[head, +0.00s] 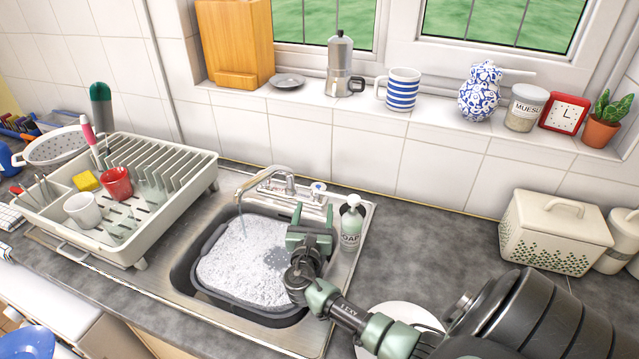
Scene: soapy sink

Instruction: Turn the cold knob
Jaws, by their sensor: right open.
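The chrome tap (270,180) stands at the back of the sink, and a stream of water runs from its spout. A small knob with a blue mark (318,188), which looks like the cold knob, sits at the tap's right end. My right gripper (313,212) is open and empty. Its fingers point up toward the knob from just below it in the picture. I cannot tell whether they touch it. My left gripper is out of view.
A grey basin (210,280) full of suds sits in the sink. A soap bottle (351,225) stands close to the right of my gripper. A dish rack (150,230) with cups is at left. A bread bin (555,235) stands at right.

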